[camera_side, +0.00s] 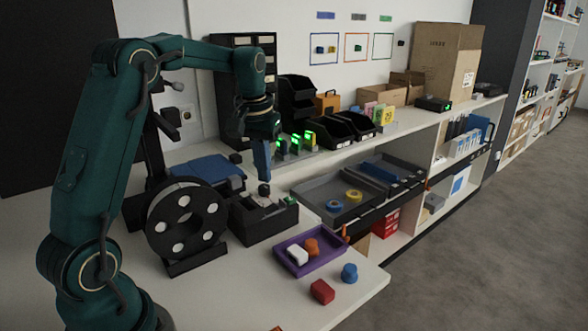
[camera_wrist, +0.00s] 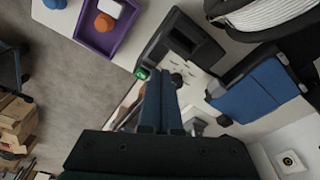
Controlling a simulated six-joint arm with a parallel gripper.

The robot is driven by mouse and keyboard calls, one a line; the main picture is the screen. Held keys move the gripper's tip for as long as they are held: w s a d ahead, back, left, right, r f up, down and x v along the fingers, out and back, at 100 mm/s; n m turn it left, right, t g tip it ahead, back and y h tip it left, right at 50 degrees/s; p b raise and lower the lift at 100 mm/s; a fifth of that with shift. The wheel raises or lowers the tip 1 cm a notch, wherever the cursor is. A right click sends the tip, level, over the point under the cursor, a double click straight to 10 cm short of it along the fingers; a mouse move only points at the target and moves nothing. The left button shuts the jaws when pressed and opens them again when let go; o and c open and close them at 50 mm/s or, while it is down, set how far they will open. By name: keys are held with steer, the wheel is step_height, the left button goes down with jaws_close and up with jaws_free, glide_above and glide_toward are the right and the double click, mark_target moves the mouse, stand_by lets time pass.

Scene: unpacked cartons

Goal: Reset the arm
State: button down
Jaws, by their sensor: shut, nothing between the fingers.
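My dark green arm reaches over the white bench. My gripper (camera_side: 264,178) points down, with its blue fingers shut and nothing between them. In the side view its tips are just above or behind a black box-shaped holder (camera_side: 262,225); I cannot tell whether they touch it. In the wrist view the shut fingers (camera_wrist: 162,98) show at the centre, with the black holder (camera_wrist: 182,42) beyond them.
A purple tray (camera_side: 284,262) holds a white and an orange piece. A red block (camera_side: 322,291) and a blue piece (camera_side: 349,273) lie beside it. A black spool (camera_side: 187,222) stands left of the holder. Grey trays (camera_side: 325,205) and black bins (camera_side: 297,98) lie behind.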

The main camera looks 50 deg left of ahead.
steer(key=shift+d+r, duration=0.1)
steer(key=s+d+r+m+t, duration=0.3)
steer(key=s+d+r, duration=0.3)
steer(key=d+r, duration=0.3)
steer(key=s+d+f+m, duration=0.1)
steer(key=s+d+f, duration=0.2)
steer(key=s, duration=0.2)
steer(key=s+d+f+m+t, duration=0.1)
steer(key=s+d+f+m, duration=0.1)
steer(key=s+d+f, duration=0.2)
steer(key=shift+s+f+h, duration=0.25)
steer(key=shift+s+h, duration=0.15)
steer(key=shift+s, duration=0.45)
